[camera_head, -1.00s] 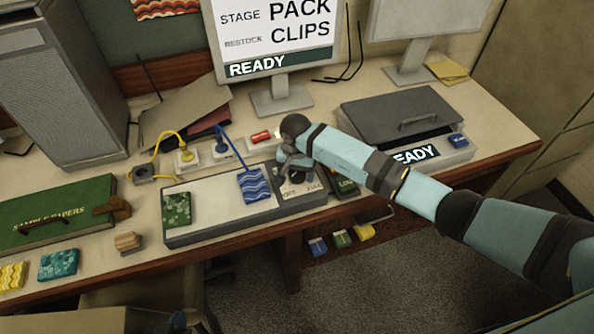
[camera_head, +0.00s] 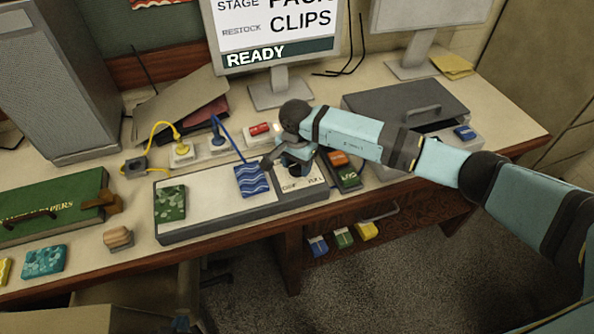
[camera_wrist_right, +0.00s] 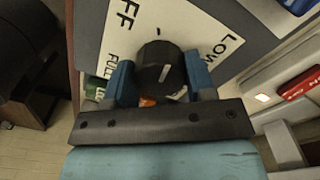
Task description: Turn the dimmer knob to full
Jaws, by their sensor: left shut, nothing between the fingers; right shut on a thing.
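The dark round dimmer knob (camera_wrist_right: 160,70) stands on a pale dial plate marked OFF, LOW and FULL in the right wrist view. My right gripper (camera_wrist_right: 161,82) is shut on it, with one blue finger on each side. A pale mark shows on the knob, but I cannot tell which label it points to. In the head view my right gripper (camera_head: 288,162) is over the dial plate (camera_head: 309,181), at the right end of the grey tray unit, and largely hides the knob.
A grey lidded box (camera_head: 405,108) stands to the right. Clear floor lies in front.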

